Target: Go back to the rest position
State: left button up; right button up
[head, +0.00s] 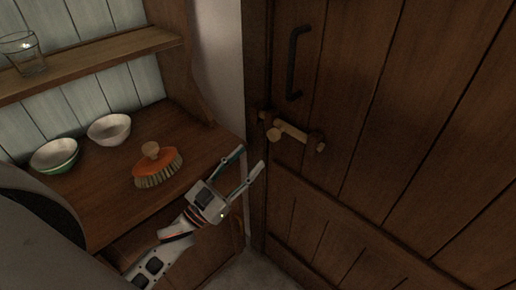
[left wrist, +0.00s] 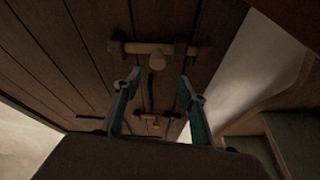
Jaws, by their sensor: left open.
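My left gripper (head: 250,165) is open and empty, in front of the cabinet's right edge and pointing toward the wooden door (head: 400,120). In the left wrist view its two fingers (left wrist: 158,85) stand apart with nothing between them. The door's latch (head: 292,132), a pale bar with a round knob, lies beyond the fingertips, apart from them. The latch also shows in the left wrist view (left wrist: 155,50). My right gripper is in neither view.
The cabinet's wooden counter (head: 100,185) holds an orange brush (head: 157,167), a white bowl (head: 109,129) and a green-rimmed bowl (head: 55,155). A glass (head: 22,53) stands on the shelf (head: 110,58) above. A dark handle (head: 296,62) is on the door.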

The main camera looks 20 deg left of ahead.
pick_arm(q)
jog(key=shift+v, duration=0.8)
jog(key=s+d+f+g+y, duration=0.1)
jog(key=s+f+g, duration=0.2)
jog(key=f, duration=0.6)
jog(key=s+d+f+n+g+y, duration=0.1)
jog(key=s+d+f+g+y, duration=0.1)
jog(key=s+f, duration=0.4)
jog(key=s+d+f+g+y, duration=0.2)
jog(key=s+f+g, duration=0.2)
jog(key=f, duration=0.8)
jog(key=shift+s+f+n+g, duration=0.15)
jog(key=shift+f+n+g, duration=0.25)
jog(key=shift+g, duration=0.2)
jog(key=shift+r, duration=0.1)
